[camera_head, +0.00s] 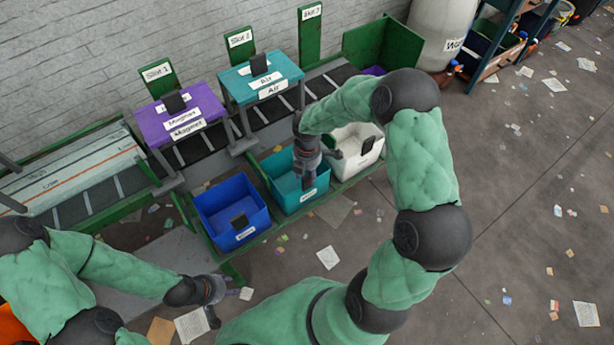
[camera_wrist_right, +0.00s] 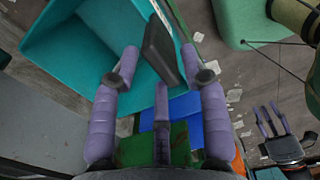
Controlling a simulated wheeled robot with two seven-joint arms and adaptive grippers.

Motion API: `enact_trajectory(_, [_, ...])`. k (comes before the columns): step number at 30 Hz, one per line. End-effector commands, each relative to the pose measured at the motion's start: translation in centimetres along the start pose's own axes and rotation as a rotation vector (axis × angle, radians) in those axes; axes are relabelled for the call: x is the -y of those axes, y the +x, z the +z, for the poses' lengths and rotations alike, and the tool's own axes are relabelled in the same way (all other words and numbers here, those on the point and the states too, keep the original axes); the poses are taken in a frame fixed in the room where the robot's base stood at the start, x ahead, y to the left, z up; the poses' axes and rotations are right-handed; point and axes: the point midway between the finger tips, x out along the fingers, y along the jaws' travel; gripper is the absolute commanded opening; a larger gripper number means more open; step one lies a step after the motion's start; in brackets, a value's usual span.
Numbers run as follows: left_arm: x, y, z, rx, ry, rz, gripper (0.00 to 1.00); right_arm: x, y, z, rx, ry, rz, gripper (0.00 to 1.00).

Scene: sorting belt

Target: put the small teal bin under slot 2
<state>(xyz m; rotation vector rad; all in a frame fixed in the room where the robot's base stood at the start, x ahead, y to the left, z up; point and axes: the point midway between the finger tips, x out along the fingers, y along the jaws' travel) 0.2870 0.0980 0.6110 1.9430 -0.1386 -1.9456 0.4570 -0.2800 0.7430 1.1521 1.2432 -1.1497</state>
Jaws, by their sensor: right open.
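The small teal bin (camera_head: 283,166) sits on the green rack along the belt's front, between a blue and a white bin. It also shows in the right wrist view (camera_wrist_right: 62,48). The slot 2 sign (camera_head: 240,38) stands behind the teal-topped "Air" station (camera_head: 236,84), further back across the belt. My right gripper (camera_head: 308,180) is over the teal bin, pointing down. In the right wrist view its fingers (camera_wrist_right: 161,75) are spread, with the bin's black tab (camera_wrist_right: 160,48) between and beyond them; contact cannot be told. My left gripper (camera_head: 230,303) is open and empty, low at the left.
The blue bin (camera_head: 210,203) stands to the left and the white bin (camera_head: 371,136) to the right, close by. The purple-topped station (camera_head: 160,125) is under the slot 1 sign (camera_head: 157,72). The slot 3 sign (camera_head: 311,12) is further right. Papers litter the floor.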

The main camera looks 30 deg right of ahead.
Motion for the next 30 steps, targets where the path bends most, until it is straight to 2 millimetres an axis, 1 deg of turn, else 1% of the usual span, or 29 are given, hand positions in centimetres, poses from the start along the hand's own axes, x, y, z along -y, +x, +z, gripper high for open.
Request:
enact_trajectory(1, [-0.3,-0.8,0.0,0.000,0.000,0.000,0.40,0.0,-1.6,0.0,0.001,0.000,0.001,0.45])
enact_trajectory(6, [-0.6,-1.8,0.1,0.000,0.000,0.000,0.40,0.0,-4.6,0.0,0.000,0.000,0.001,0.45])
enact_trajectory(9, [-0.8,-2.1,0.1,0.000,0.000,0.000,0.40,0.0,-5.8,0.0,0.000,0.000,0.001,0.45])
enact_trajectory(12, [-0.8,-2.4,0.1,0.000,0.000,0.000,0.40,0.1,-6.5,0.0,-0.001,0.000,-0.002,0.45])
enact_trajectory(16, [-0.9,-2.4,0.1,0.000,0.000,0.000,0.40,0.1,-6.9,0.0,-0.001,0.000,-0.001,0.45])
enact_trajectory(25, [-0.8,-2.4,0.1,0.000,0.000,0.000,0.40,0.1,-6.9,-0.1,-0.001,0.001,-0.001,0.45])
enact_trajectory(28, [-0.9,-2.4,0.1,0.000,0.000,0.000,0.40,0.2,-6.2,-0.7,-0.017,0.029,-0.003,0.45])
enact_trajectory(30, [-0.9,-2.4,0.1,0.000,0.000,0.000,0.40,0.5,-5.1,-1.9,-0.047,0.085,-0.006,0.45])
